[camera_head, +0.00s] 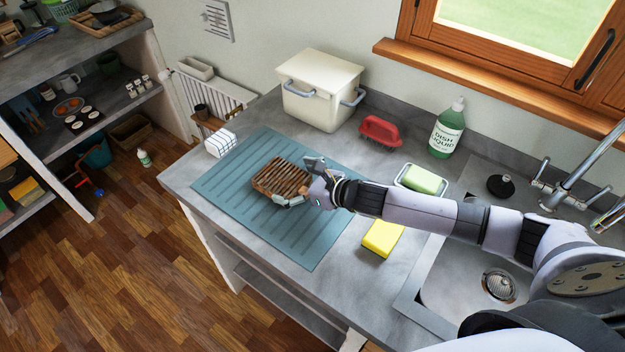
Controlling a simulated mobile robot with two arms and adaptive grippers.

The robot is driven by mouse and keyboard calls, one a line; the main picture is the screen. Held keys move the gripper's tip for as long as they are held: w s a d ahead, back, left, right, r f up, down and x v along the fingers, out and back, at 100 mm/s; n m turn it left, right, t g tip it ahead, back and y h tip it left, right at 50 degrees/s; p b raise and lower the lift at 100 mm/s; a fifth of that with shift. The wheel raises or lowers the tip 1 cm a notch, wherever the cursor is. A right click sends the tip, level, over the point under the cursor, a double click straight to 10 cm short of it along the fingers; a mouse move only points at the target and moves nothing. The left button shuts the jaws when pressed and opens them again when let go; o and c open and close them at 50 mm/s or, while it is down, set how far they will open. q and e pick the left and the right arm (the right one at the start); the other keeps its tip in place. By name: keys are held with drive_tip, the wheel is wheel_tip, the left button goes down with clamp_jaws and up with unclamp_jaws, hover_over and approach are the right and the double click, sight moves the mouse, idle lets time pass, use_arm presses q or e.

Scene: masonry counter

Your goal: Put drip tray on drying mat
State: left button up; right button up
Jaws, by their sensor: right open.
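The drip tray (277,178), a brown slatted square, lies on the blue-grey drying mat (318,235), near the mat's middle. My right gripper (297,183) is at the tray's right edge, with its fingers open around or beside that edge. I cannot tell whether the fingers touch the tray. The tray's right end is partly hidden behind the gripper. My left gripper is not in view.
A yellow sponge (382,238) lies right of the mat, with a green soap bar (422,180) in a dish behind it. A red brush (380,131), a dish liquid bottle (447,130) and a cream bin (320,92) stand at the back. The sink (460,290) is at right.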

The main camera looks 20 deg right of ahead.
drive_tip(key=p+v, duration=0.2)
drive_tip(key=v, duration=0.6)
drive_tip(key=shift+s+d+r, duration=0.15)
drive_tip(key=shift+s+r, duration=0.05)
drive_tip(key=shift+s, duration=0.05)
drive_tip(key=shift+s+d+r+p, duration=0.2)
drive_tip(key=shift+s+d+p, duration=0.1)
drive_tip(key=shift+s, duration=0.15)
